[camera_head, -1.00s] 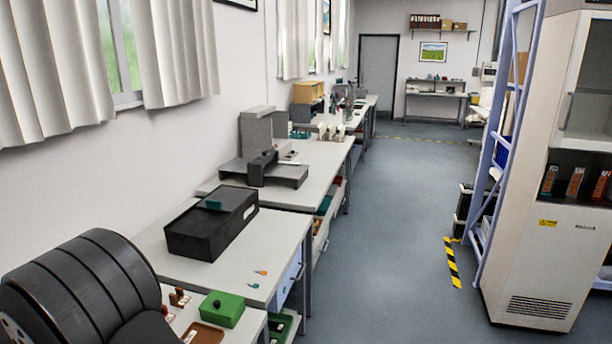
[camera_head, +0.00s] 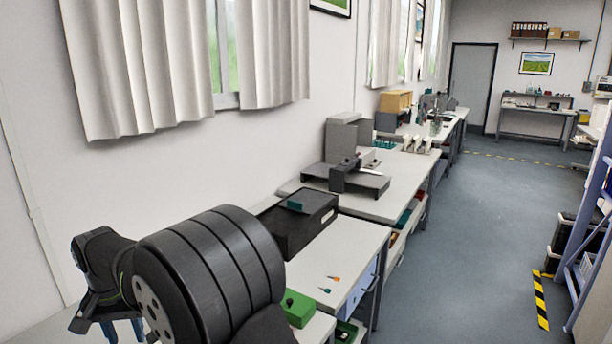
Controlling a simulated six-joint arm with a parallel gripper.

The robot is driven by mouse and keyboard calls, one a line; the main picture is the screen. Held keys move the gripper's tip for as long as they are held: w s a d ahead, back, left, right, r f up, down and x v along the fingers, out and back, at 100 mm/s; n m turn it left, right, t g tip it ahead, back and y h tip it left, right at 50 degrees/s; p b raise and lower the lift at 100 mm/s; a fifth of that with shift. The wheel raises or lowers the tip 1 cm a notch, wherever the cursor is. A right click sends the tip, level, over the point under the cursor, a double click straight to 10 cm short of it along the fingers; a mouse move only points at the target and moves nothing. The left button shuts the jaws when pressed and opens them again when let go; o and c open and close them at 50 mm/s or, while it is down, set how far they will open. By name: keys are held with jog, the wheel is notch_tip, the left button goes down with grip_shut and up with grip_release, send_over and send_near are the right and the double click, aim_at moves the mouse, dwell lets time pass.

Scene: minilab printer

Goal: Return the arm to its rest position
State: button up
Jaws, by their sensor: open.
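My gripper (camera_head: 122,330) shows at the lower left, in front of the bare white wall, beyond the large dark round joint of my arm. Its bluish fingers point down and stand apart, and nothing shows between them. The bottom of the picture cuts off the view just below the fingers. My arm covers part of the nearest bench.
A black box (camera_head: 284,234) with a teal item on top sits on the near bench (camera_head: 352,240). A green box (camera_head: 297,309) stands closer. A grey machine (camera_head: 345,176) is farther back. The aisle floor (camera_head: 470,230) is clear; a blue rack (camera_head: 590,240) stands at right.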

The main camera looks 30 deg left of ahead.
notch_tip(320, 180, down, 12)
jog(key=shift+f, duration=0.15)
jog(key=shift+s+a+f, duration=0.1)
jog(key=shift+s, duration=0.65)
jog(key=shift+s+r, duration=0.4)
jog(key=shift+s, duration=0.3)
notch_tip(320, 180, up, 17)
jog(key=w+d+r+m+g+y, duration=0.2)
jog(key=w+d+r+m+y, duration=0.2)
jog(key=w+d+r+m, duration=0.2)
jog(key=shift+d+r+m, duration=1.3)
jog(key=shift+d+r, duration=0.2)
jog(key=shift+d, duration=0.9)
